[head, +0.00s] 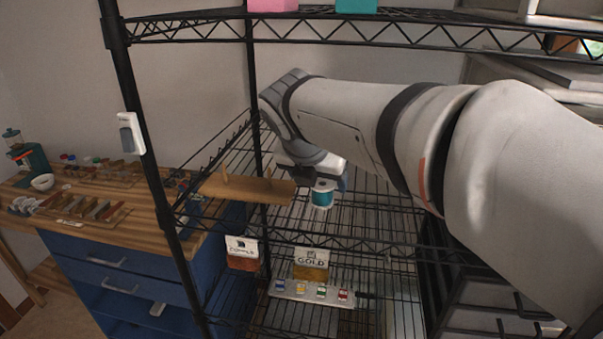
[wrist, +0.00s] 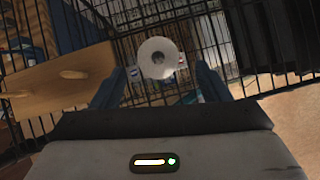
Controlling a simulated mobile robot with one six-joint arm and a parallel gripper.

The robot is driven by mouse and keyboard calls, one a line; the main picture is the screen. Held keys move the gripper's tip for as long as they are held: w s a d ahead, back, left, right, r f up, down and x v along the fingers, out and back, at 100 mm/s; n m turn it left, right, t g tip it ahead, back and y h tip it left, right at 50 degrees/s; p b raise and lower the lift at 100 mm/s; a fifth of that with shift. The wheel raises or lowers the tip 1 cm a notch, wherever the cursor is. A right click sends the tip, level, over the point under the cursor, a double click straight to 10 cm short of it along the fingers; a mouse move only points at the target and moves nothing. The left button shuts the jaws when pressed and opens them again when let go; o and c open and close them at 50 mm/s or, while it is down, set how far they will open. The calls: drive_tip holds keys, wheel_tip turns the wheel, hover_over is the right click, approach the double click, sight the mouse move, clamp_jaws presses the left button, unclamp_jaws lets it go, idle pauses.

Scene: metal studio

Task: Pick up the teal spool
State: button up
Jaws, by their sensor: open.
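The teal spool (head: 322,194) stands upright on the wire shelf, with a pale top rim and a teal band. In the wrist view I see the spool (wrist: 157,58) from above as a white disc with a dark centre hole. My gripper (head: 318,183) is above and around the spool's upper part in the head view, partly hiding it. In the wrist view the open fingers of my gripper (wrist: 158,88) stand apart, one on each side, with the spool a little beyond them. I cannot tell whether either finger touches it.
A wooden peg board (head: 247,187) lies close to the left of the spool on the same shelf. Below are a gold bag (head: 311,264), a copper bag (head: 242,253) and a strip of small coloured items (head: 314,294). The black rack posts (head: 150,150) and shelf rails bound the space.

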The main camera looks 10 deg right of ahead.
sight(322, 187)
drive_tip(key=x, duration=0.5)
drive_tip(key=shift+w, duration=0.25)
drive_tip(key=shift+c, duration=0.3)
drive_tip(key=c, duration=1)
